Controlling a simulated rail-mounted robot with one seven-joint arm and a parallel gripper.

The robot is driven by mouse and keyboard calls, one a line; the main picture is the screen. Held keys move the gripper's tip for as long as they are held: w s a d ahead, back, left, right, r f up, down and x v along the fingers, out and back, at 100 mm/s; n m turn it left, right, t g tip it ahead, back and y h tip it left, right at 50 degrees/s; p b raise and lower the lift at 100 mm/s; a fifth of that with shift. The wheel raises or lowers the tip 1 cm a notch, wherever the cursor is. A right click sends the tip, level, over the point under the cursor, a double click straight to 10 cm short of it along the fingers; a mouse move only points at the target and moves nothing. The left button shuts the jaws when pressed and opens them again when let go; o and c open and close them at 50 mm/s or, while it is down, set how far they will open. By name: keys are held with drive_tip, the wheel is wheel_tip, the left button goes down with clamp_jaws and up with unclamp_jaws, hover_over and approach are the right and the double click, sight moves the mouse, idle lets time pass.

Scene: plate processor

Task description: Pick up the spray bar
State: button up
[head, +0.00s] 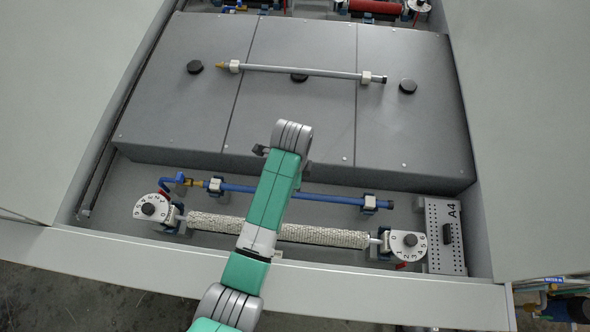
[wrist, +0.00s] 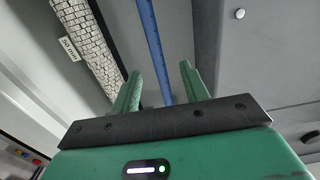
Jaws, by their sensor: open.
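Two thin bars could be the spray bar; I cannot tell which is meant. A blue bar (head: 290,195) with a brass fitting at its left end lies in two clamps in the recess. A grey bar (head: 300,71) with a brass tip lies across white holders on the grey covers. In the wrist view my gripper (wrist: 159,76) is open, with its green fingers apart and nothing between the tips. The blue bar (wrist: 155,48) runs lengthwise into the gap between the fingers, apparently beyond them. My arm hides the gripper in the head view.
A patterned roller (head: 325,236) lies in front of the blue bar, with numbered dials (head: 409,246) at its ends; it also shows in the wrist view (wrist: 82,40). Grey covers (head: 180,110) rise behind. A perforated A4 plate (head: 436,225) stands at right.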

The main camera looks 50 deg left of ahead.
drive_tip(key=shift+s+f, duration=0.25)
drive_tip(key=shift+f, duration=0.1)
wheel_tip(320, 180, down, 8)
drive_tip(key=shift+s+r, duration=0.1)
drive_tip(key=shift+r, duration=0.15)
clamp_jaws()
